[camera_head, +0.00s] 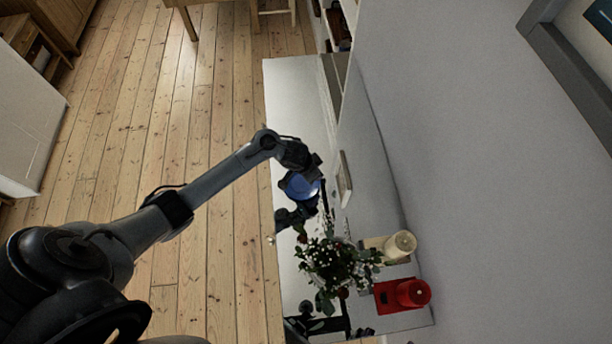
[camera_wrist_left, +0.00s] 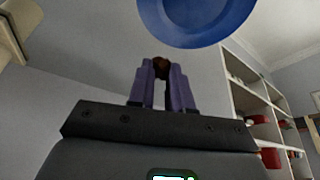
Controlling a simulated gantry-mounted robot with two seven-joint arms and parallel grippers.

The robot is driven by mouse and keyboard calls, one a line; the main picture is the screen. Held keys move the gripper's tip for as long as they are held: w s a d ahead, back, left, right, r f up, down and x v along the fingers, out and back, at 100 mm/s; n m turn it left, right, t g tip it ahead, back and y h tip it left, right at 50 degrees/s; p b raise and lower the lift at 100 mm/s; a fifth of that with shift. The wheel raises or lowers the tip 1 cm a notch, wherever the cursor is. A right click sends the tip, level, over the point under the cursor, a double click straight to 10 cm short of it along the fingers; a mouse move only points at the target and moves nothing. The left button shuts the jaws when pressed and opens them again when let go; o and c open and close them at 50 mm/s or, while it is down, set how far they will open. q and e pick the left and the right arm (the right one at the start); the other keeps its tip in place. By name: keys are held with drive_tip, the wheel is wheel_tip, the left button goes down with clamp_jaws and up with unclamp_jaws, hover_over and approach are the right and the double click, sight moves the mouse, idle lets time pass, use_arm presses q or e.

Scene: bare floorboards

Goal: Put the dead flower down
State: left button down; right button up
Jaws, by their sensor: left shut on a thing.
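My left gripper (camera_head: 312,168) comes in from the left in the head view, above the glossy white surface. In the left wrist view its purple-grey fingers (camera_wrist_left: 162,72) are shut on a small brown thing (camera_wrist_left: 161,65), which looks like part of the dead flower. The rest of the flower is hidden. A round blue dish-like thing (camera_head: 301,187) shows right beside the gripper in the head view. A similar blue round thing (camera_wrist_left: 195,18) lies beyond the fingertips in the left wrist view.
A bunch of white and red flowers with green leaves (camera_head: 335,262) stands on the glossy surface (camera_head: 292,100). A cream candle (camera_head: 400,245), a red object (camera_head: 405,293) and a small frame (camera_head: 344,178) are near the wall. The surface's far end is clear.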

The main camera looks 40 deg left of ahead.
use_arm(q)
drive_tip(key=a+f, duration=0.2)
drive_tip(key=a, duration=0.1)
drive_tip(key=shift+s+a, duration=0.1)
drive_tip(key=shift+a, duration=0.15)
drive_tip(key=shift+f+b, duration=0.65)
drive_tip(key=shift+f, duration=1.35)
drive_tip(key=shift+f, duration=0.15)
drive_tip(key=c, duration=1.1)
unclamp_jaws()
drive_tip(key=shift+o, duration=0.2)
